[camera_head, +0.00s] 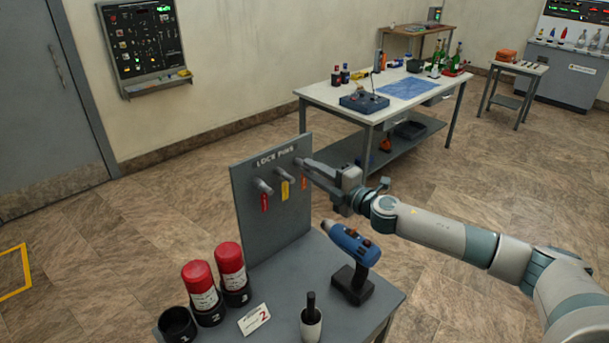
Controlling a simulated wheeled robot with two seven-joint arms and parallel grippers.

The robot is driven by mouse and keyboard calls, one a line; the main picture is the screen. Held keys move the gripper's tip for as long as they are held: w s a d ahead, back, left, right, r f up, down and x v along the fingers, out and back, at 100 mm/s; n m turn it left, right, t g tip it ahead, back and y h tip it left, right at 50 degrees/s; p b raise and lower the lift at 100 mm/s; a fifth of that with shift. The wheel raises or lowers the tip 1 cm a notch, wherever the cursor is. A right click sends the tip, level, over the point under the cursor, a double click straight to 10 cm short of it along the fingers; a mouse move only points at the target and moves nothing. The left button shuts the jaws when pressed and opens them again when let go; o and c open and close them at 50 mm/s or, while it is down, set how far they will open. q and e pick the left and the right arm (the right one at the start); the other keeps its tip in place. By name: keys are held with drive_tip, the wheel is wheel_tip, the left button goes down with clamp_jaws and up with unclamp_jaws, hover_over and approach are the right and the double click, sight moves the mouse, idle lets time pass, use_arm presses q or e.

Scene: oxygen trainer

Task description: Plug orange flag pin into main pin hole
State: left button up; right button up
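A grey upright board (256,219) labelled "LOCK PINS" stands at the back of the near table. Pins with hanging flags sit in a row on it: a red flag (264,203) at left, a yellow flag (285,191) in the middle, and the orange flag pin (304,184) at right. My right gripper (303,166) comes in from the right, its fingertips at the head of the orange flag pin. The fingertips overlap the pin, so I cannot tell whether they grip it. The main pin hole cannot be made out. My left gripper is out of view.
On the near table (388,298) stand a blue drill (351,245), two red-capped canisters (230,264) in black cups, an empty black cup (178,325), a card (254,319) and a dark-handled tool in a white holder (311,324). A workbench (330,96) stands behind.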

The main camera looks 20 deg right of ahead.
clamp_jaws()
drive_tip(key=shift+s, duration=0.15)
drive_tip(key=v, duration=0.3)
drive_tip(key=shift+s+d+b, duration=0.15)
drive_tip(key=shift+s+b, duration=0.1)
drive_tip(key=shift+b, duration=0.1)
drive_tip(key=shift+s, duration=0.1)
drive_tip(key=shift+b+v, duration=0.4)
drive_tip(key=shift+v, duration=0.8)
drive_tip(key=shift+s, duration=0.1)
idle(0.3)
